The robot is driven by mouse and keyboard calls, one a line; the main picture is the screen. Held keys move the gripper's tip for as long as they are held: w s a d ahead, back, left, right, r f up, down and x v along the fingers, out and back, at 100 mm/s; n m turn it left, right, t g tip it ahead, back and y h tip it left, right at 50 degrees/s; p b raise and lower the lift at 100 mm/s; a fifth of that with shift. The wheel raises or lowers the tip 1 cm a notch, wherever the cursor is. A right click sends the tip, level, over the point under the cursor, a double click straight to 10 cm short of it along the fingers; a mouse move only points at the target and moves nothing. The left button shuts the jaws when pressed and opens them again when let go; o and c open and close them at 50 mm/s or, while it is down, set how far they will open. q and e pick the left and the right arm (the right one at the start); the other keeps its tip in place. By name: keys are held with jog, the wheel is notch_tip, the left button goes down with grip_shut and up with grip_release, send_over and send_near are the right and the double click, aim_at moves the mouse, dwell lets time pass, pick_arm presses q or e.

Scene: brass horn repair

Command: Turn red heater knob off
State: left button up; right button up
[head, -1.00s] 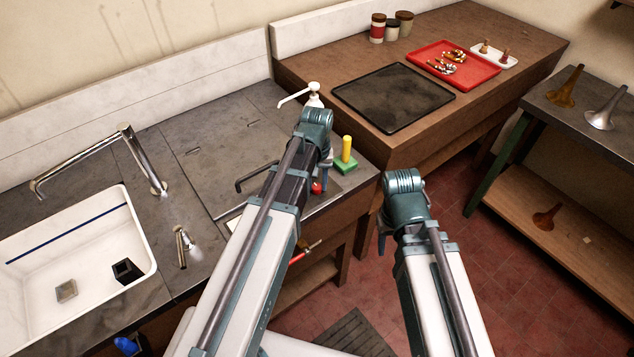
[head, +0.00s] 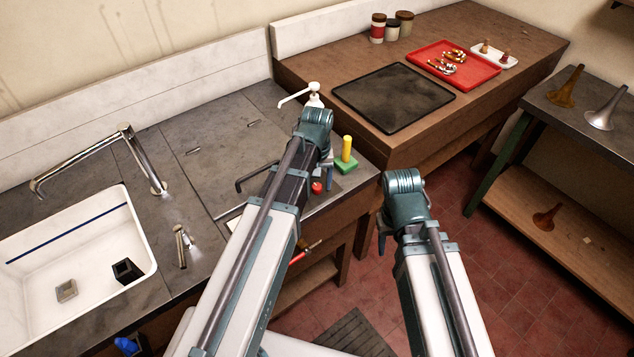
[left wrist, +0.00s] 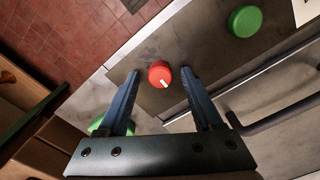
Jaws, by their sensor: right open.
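The red heater knob (left wrist: 160,74) is round with a white mark near its lower right edge in the left wrist view. It sits on a grey panel, and it also shows in the head view (head: 317,187) beside my left gripper. My left gripper (left wrist: 161,75) is open, with one finger on each side of the knob in that view and visible gaps between. I cannot tell how far its tips are above the panel. My right gripper (head: 382,236) is open and empty, above the floor, and mostly hidden by its own wrist.
A green knob (left wrist: 244,21) is on the same panel. A green block with a yellow handle (head: 346,163) stands close right of my left gripper. A dark bar handle (head: 256,178) and a white pump bottle (head: 314,97) are near.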

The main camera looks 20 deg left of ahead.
aim_at(318, 187)
pick_arm(q)
jog(key=shift+r, duration=0.15)
notch_tip(318, 187, up, 14)
jog(key=p, duration=1.4)
jog(key=shift+f, duration=0.25)
jog(key=s+d+f+m+b, duration=0.3)
jog(key=s+d+b, duration=0.1)
jog(key=s, duration=0.3)
jog(key=s+d+f+m+y+b, duration=0.1)
jog(key=s+d+f+m+b, duration=0.3)
jog(key=s+d, duration=0.3)
jog(key=shift+s+f+m, duration=0.3)
